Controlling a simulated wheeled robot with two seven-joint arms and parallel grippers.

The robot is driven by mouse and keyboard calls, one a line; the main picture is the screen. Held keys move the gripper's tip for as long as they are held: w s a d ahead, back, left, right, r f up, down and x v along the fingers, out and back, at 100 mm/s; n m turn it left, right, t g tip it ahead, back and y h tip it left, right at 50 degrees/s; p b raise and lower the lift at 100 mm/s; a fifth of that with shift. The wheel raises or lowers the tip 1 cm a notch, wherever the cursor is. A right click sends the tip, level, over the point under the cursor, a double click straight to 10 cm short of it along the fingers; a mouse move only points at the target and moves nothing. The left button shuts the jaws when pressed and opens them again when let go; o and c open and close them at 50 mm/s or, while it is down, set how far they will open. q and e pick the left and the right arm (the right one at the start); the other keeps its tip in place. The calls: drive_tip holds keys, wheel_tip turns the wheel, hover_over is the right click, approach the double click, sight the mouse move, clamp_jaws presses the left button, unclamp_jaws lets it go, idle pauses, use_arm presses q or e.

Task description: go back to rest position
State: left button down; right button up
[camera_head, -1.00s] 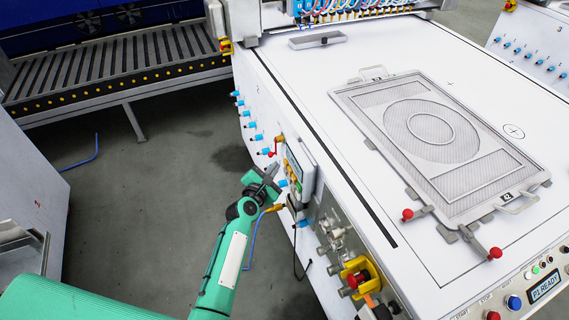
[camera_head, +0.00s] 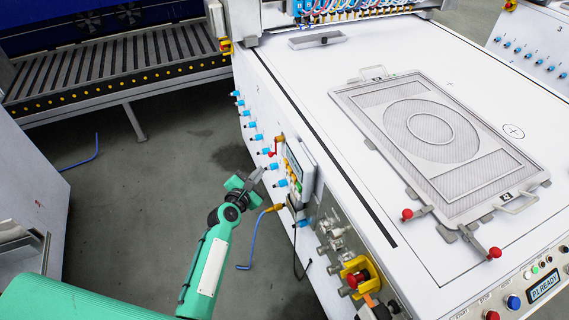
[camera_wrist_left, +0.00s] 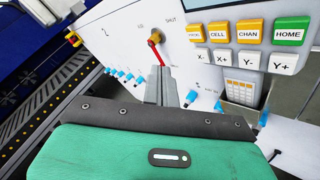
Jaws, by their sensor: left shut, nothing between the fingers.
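My left gripper (camera_head: 257,177) is shut and empty. In the head view it is over the floor gap just left of the machine's side panel, near the small control pendant (camera_head: 298,166). In the left wrist view my left gripper's fingers (camera_wrist_left: 160,85) point at the white panel, below a red-handled valve (camera_wrist_left: 156,48). The pendant's yellow, white and green buttons (camera_wrist_left: 250,35) show at the upper right of that view. My right gripper is in neither view.
A white machine table (camera_head: 400,230) carries a grey mesh frame (camera_head: 345,103) with red-knobbed clamps (camera_head: 495,253). Blue fittings (camera_head: 249,125) line its side. A yellow-and-red emergency stop (camera_head: 358,277) juts out there. A roller conveyor (camera_head: 120,62) stands at the back left. The floor between is mostly open.

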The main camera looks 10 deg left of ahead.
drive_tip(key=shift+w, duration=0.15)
